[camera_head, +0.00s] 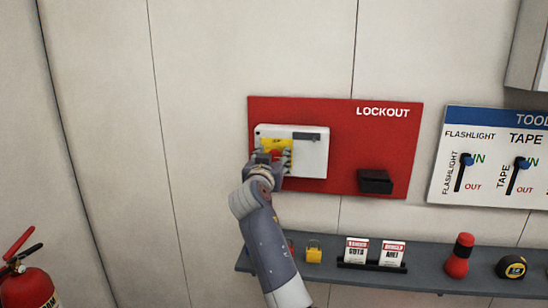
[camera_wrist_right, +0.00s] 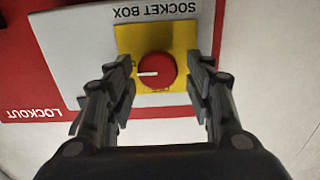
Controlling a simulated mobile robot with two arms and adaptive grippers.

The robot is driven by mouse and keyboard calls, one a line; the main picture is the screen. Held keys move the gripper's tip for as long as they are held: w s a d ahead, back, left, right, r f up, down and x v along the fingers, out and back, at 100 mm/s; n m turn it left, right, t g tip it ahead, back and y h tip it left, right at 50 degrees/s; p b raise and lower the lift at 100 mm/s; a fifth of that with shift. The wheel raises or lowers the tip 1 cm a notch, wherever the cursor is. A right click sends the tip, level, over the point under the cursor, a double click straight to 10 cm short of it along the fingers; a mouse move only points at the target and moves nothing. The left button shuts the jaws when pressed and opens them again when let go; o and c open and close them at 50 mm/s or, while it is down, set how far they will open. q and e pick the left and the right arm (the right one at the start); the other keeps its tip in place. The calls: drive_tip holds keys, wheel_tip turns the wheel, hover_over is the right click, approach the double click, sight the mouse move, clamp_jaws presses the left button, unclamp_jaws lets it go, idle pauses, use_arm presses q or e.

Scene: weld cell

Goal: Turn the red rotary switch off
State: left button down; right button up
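The red rotary switch (camera_wrist_right: 157,71) is a round red knob with a white pointer line on a yellow plate (camera_wrist_right: 181,41), fixed to the white socket box (camera_head: 313,158). In the wrist view, which is upside down, the white line points to the left. My right gripper (camera_wrist_right: 165,90) is open, with one finger on each side of the knob and a visible gap to it on both sides. In the head view my right gripper (camera_head: 270,160) covers most of the knob. My left gripper is not in view.
The box hangs on a red lockout board (camera_head: 388,140) with a black holder (camera_head: 375,181). Below is a grey shelf (camera_head: 420,279) with a yellow padlock (camera_head: 314,251), tags (camera_head: 393,253), a flashlight (camera_head: 460,255) and a tape measure (camera_head: 511,266). A fire extinguisher (camera_head: 27,287) stands lower left.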

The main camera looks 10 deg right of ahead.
drive_tip(key=shift+d, duration=0.1)
drive_tip(key=c, duration=0.6)
drive_tip(key=shift+c, duration=0.2)
drive_tip(key=shift+n, duration=0.6)
drive_tip(key=n+p, duration=0.1)
drive_tip(key=n, duration=0.4)
drive_tip(key=shift+p, duration=0.35)
drive_tip(key=n+p, duration=0.1)
drive_tip(key=n, duration=0.2)
drive_tip(key=shift+w+r+n+p, duration=0.1)
drive_tip(key=shift+n+p, duration=0.2)
drive_tip(key=shift+n, duration=0.1)
drive_tip(key=n+p, duration=0.2)
drive_tip(key=n, duration=0.2)
use_arm(q)
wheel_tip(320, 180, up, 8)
drive_tip(key=p, duration=0.2)
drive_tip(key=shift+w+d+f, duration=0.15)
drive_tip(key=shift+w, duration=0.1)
use_arm(e)
drive_tip(key=shift+n, duration=1.9)
use_arm(q)
drive_tip(key=shift+p, duration=0.3)
